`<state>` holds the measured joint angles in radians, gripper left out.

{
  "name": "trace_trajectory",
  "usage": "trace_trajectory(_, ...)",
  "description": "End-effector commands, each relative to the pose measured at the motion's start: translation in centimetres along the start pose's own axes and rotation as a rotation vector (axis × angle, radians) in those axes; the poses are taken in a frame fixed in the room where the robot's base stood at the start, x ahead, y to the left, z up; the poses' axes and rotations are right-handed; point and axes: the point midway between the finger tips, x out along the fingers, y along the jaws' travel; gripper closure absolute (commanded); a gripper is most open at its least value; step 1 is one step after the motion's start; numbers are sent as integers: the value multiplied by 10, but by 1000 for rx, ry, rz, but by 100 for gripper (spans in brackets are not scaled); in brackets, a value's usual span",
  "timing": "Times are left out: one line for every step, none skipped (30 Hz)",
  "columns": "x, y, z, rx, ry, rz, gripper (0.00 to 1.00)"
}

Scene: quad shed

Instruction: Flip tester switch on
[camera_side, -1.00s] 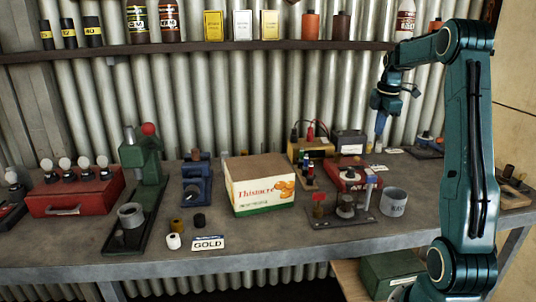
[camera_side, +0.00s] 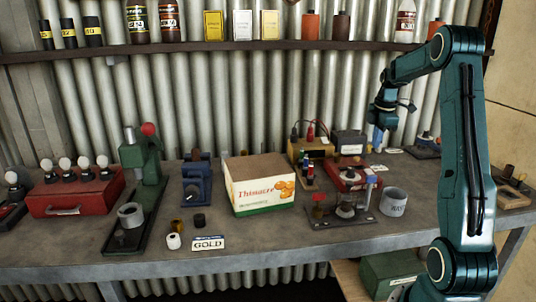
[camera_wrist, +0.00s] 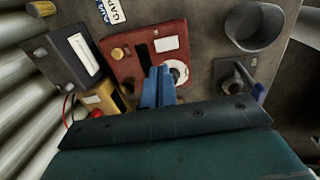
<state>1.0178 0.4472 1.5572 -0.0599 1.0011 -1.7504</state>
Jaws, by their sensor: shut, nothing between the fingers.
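The tester appears to be a red box (camera_side: 350,180) at the back right of the bench; it also shows in the wrist view (camera_wrist: 122,68). Its top carries a brass knob (camera_wrist: 118,53), a dark slot, a white label (camera_wrist: 166,44) and a white round dial (camera_wrist: 180,70). I cannot make out a switch or its position. My gripper (camera_side: 378,150) is above the box's back right side, pointing down. Its blue fingers (camera_wrist: 158,72) are shut and empty, and in the wrist view they cover part of the dial and slot. Contact with the box cannot be told.
A yellow box (camera_side: 312,148) with red and black leads and a dark battery-like box (camera_side: 349,143) stand behind. A grey cup (camera_side: 393,203) and a small stand (camera_side: 340,217) are in front. A cardboard carton (camera_side: 262,205) is to the left.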

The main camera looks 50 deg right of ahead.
Motion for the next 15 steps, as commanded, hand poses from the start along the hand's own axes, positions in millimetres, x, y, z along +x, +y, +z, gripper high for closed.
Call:
trace_trajectory(9, -1, 0, 0, 1, -4, 100)
trace_trajectory(13, 0, 0, 0, 1, -3, 100)
trace_trajectory(20, 0, 0, 0, 1, -3, 100)
trace_trajectory(24, -1, 0, 0, 1, -4, 100)
trace_trajectory(29, -1, 0, 0, 0, -3, 100)
trace_trajectory(35, -1, 0, 0, 0, -4, 100)
trace_trajectory(40, -1, 0, 0, 0, -4, 100)
trace_trajectory(44, 0, 0, 0, 0, -3, 100)
trace_trajectory(50, -1, 0, 0, 0, -3, 100)
trace_trajectory(54, 0, 0, 0, 0, -2, 100)
trace_trajectory(59, -1, 0, 0, 0, -3, 100)
trace_trajectory(65, -1, 0, 0, 0, -4, 100)
trace_trajectory(68, -1, 0, 0, 0, -3, 100)
trace_trajectory(72, -1, 0, 0, 0, -3, 100)
trace_trajectory(76, -1, 0, 0, 0, -2, 100)
